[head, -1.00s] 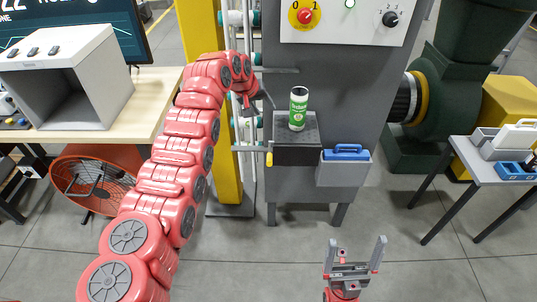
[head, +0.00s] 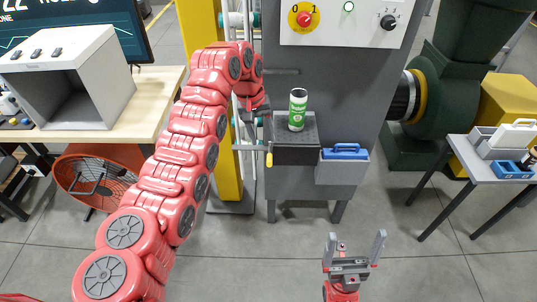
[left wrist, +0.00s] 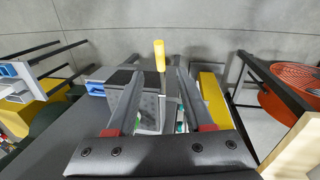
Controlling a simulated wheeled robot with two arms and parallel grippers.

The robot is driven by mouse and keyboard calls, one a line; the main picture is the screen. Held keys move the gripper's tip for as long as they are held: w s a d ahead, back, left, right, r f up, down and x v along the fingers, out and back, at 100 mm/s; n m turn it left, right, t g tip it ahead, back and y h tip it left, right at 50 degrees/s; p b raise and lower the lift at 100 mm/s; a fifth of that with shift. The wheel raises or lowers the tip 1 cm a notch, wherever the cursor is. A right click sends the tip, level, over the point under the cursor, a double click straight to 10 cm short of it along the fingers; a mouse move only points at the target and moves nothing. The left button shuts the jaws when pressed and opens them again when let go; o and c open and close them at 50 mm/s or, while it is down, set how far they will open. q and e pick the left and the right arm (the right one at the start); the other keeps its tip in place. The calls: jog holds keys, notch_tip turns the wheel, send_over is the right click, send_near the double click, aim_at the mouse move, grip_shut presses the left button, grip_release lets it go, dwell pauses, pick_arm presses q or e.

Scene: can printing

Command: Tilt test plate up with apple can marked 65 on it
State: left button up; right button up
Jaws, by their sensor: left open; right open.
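A green and white can (head: 298,110) stands upright on the dark test plate (head: 309,131), which juts level from the front of the grey machine; its number is too small to read. A lever with a yellow handle (head: 269,158) is at the plate's left side. My left gripper (head: 258,122) is open just left of the plate, above the yellow handle. In the left wrist view, the yellow handle (left wrist: 160,55) shows between and beyond the fingers of my open left gripper (left wrist: 161,76). My right gripper (head: 354,246) is open and empty, low in front of the machine.
A grey bin with a blue-handled item (head: 344,153) hangs right of the plate. A yellow post (head: 228,180) stands behind my left arm. A control panel (head: 345,20) is above. A side table (head: 488,167) stands at right. The floor before the machine is clear.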

aim_at(269, 159)
pick_arm(q)
jog(key=f+p, duration=0.1)
jog(key=f, duration=0.2)
jog(key=d+f+p, duration=0.1)
jog(key=f, duration=0.2)
jog(key=f+p, duration=0.1)
jog(key=f, duration=0.1)
jog(key=shift+d+f, duration=0.35)
jog(key=shift+f, duration=0.05)
jog(key=shift+w+f, duration=0.1)
jog(key=shift+f, duration=0.35)
jog(key=shift+c, duration=0.2)
grip_shut()
dwell(0.3)
